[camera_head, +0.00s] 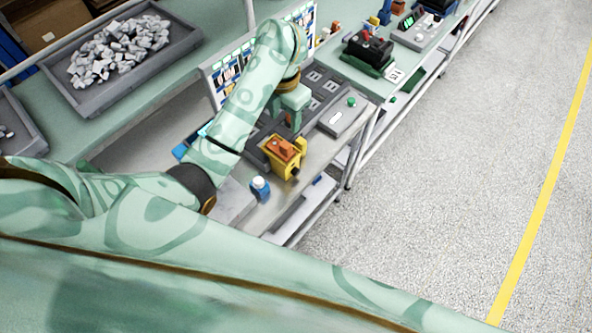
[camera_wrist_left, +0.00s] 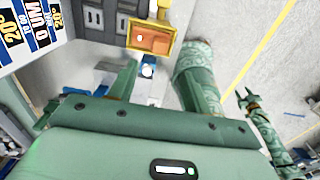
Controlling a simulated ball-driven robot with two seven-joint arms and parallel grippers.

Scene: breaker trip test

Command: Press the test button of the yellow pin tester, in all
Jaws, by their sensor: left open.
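The yellow pin tester (camera_head: 288,165), a yellow box with an orange top, stands on the grey bench near its front edge. In the left wrist view the tester (camera_wrist_left: 166,48) is at the top centre, with an orange face and a small pale spot. My left gripper (camera_head: 293,119) is just behind the tester in the head view, open, with nothing seen between its fingers. In the left wrist view my left gripper (camera_wrist_left: 155,78) points toward the tester's side of the bench.
A small blue bottle with a white cap (camera_head: 260,187) stands beside the tester. A grey box with a green button (camera_head: 341,117) lies to its right. A dark device (camera_head: 368,47) stands farther back. A grey tray (camera_head: 180,62) holds many pale pieces. The floor at right is clear.

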